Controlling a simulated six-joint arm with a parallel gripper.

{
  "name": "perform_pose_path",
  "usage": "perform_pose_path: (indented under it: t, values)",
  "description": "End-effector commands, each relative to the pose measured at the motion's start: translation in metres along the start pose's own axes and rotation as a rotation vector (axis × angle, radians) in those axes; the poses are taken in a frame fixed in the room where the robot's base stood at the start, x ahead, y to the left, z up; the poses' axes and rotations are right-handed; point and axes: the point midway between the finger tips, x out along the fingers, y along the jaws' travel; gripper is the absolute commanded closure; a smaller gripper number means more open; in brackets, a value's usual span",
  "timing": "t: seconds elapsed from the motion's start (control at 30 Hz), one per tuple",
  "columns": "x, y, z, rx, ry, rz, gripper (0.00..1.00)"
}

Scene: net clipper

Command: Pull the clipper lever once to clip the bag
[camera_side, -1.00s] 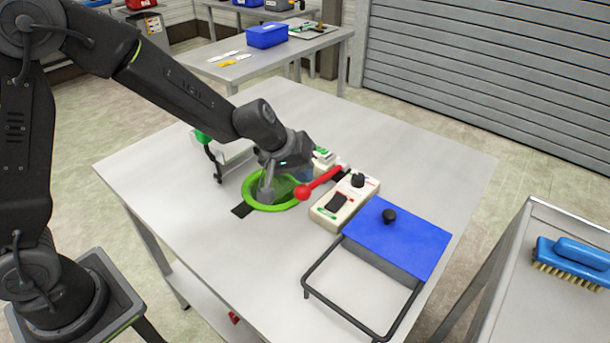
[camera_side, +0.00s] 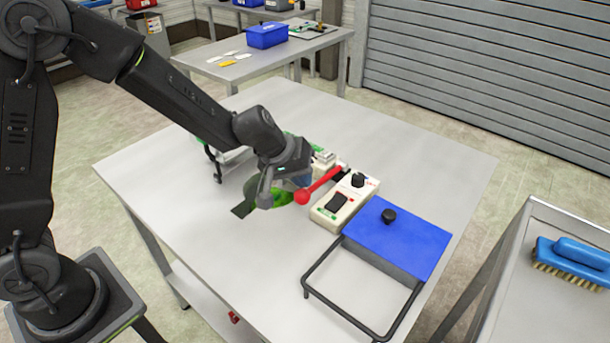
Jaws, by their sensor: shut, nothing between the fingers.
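The red clipper lever (camera_side: 322,183) with a red ball at its lower end slopes down to the left from its mount beside a cream control box (camera_side: 345,203). My gripper (camera_side: 266,203) is shut and empty. It points down over the work spot, left of the lever's ball and apart from it. A green piece (camera_side: 282,198) shows just behind and to the right of the fingers; my gripper hides part of it. I cannot make out the bag clearly. The clipper body is partly hidden behind my wrist.
A blue-topped unit (camera_side: 410,235) with a black knob and a dark wire frame (camera_side: 350,300) stands at the table's front right. A blue brush (camera_side: 575,262) lies on the right-hand table. The left front of the steel table (camera_side: 210,255) is clear.

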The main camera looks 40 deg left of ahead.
Motion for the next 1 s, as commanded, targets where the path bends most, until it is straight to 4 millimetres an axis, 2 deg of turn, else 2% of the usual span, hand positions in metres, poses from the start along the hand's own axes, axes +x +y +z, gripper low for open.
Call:
perform_pose_path:
  t: [0.73, 1.0]
  values:
    - [0.0019, -0.0028, 0.0021, 0.000, -0.004, -0.005, 1.00]
    - [-0.0070, 0.0054, -0.0053, 0.002, -0.002, 0.003, 1.00]
